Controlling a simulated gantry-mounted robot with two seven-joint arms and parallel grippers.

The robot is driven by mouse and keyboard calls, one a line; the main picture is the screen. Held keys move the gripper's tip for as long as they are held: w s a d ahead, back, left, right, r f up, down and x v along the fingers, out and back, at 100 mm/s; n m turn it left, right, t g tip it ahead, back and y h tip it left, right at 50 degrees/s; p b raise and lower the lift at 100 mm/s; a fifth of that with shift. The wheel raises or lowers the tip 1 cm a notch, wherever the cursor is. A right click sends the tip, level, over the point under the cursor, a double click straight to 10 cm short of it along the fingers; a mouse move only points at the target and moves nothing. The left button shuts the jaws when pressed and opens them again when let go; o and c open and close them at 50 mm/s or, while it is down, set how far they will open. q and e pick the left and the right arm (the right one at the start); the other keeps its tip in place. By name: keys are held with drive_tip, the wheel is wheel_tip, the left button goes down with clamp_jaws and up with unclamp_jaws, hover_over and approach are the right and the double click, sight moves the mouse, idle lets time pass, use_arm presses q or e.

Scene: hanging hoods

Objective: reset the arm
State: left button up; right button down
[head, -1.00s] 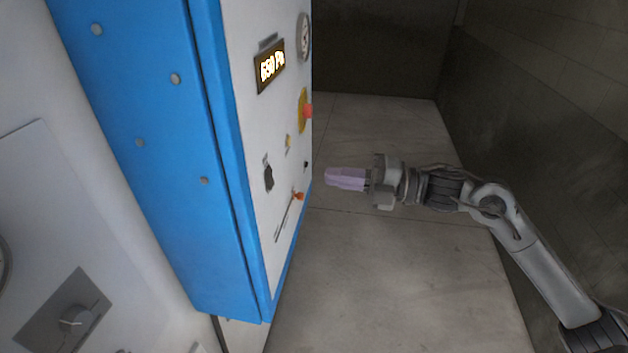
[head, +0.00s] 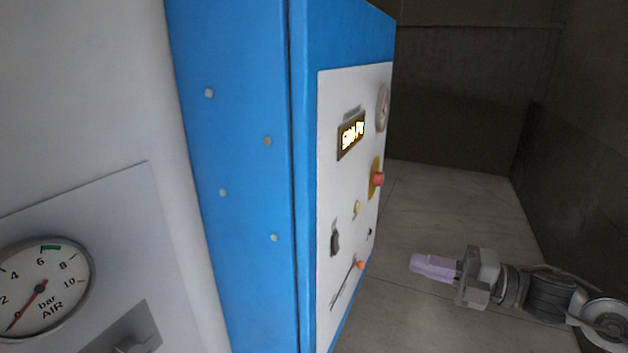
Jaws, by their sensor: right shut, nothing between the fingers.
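My right gripper (head: 432,266) shows at the lower right of the head view, with pale purple fingers pointing left. Its fingers are shut with nothing between them. It is apart from the blue control cabinet (head: 244,190), to the right of its white panel (head: 337,200). My right arm runs off the lower right corner. My left gripper is not in view.
The panel carries a lit display (head: 351,134), a red button (head: 377,180), a black switch (head: 335,243) and an orange-tipped lever (head: 346,284). An air gauge (head: 42,288) is at the lower left. Bare floor (head: 450,190) lies beyond the cabinet.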

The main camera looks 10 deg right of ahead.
drive_tip(key=s+a+f+m+t+h, duration=0.1)
drive_tip(key=s+a+f+m, duration=0.35)
drive_tip(key=f, duration=0.55)
drive_tip(key=s+a+f+m+t+h, duration=0.15)
drive_tip(key=s+a+f+m, duration=0.35)
drive_tip(key=f, duration=0.5)
drive_tip(key=s+a+f+m+h, duration=0.2)
drive_tip(key=s+a+f+m, duration=0.3)
drive_tip(key=f, duration=0.5)
drive_tip(key=s+d+f+m+g+h, duration=0.4)
drive_tip(key=s+m+h, duration=0.1)
drive_tip(key=s+m, duration=0.15)
drive_tip(key=s+d+f+m+g+h, duration=0.4)
drive_tip(key=s+d+m+g+h, duration=0.15)
drive_tip(key=s, duration=0.25)
wheel_tip(320, 180, up, 18)
drive_tip(key=p, duration=1.7)
drive_tip(key=shift+s+a+f+p, duration=0.15)
drive_tip(key=shift+s+a+p, duration=0.05)
drive_tip(key=shift+a+p, duration=0.2)
